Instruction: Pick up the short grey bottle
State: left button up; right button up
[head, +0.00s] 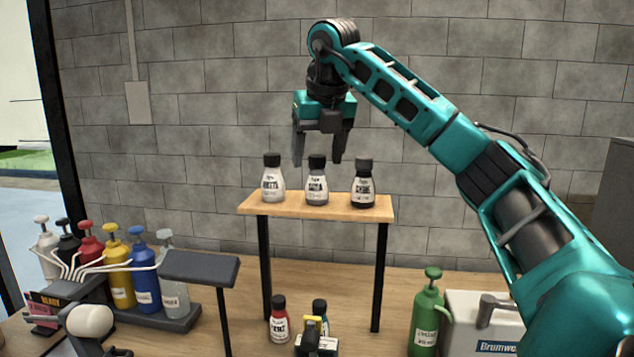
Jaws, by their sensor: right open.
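The short grey bottle (317,187) stands upright in the middle of three small black-capped bottles on a raised wooden shelf (289,210). It has a white label. My right gripper (318,161) is open and points down over the shelf. In the picture its two fingers lie on either side of the grey bottle's cap, with nothing held between them. I cannot tell whether the fingers are level in depth with the bottle. My left gripper is not in view.
A white bottle (272,183) stands left of the grey one and a dark bottle (363,187) right of it, with narrow gaps. Several pump bottles (121,278) stand at left. A green bottle (427,318) and a white box (468,313) stand below right. A grey block wall is behind.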

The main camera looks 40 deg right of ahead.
jog(key=shift+x, duration=1.6)
jog(key=shift+c, duration=0.4)
jog(key=c, duration=1.1)
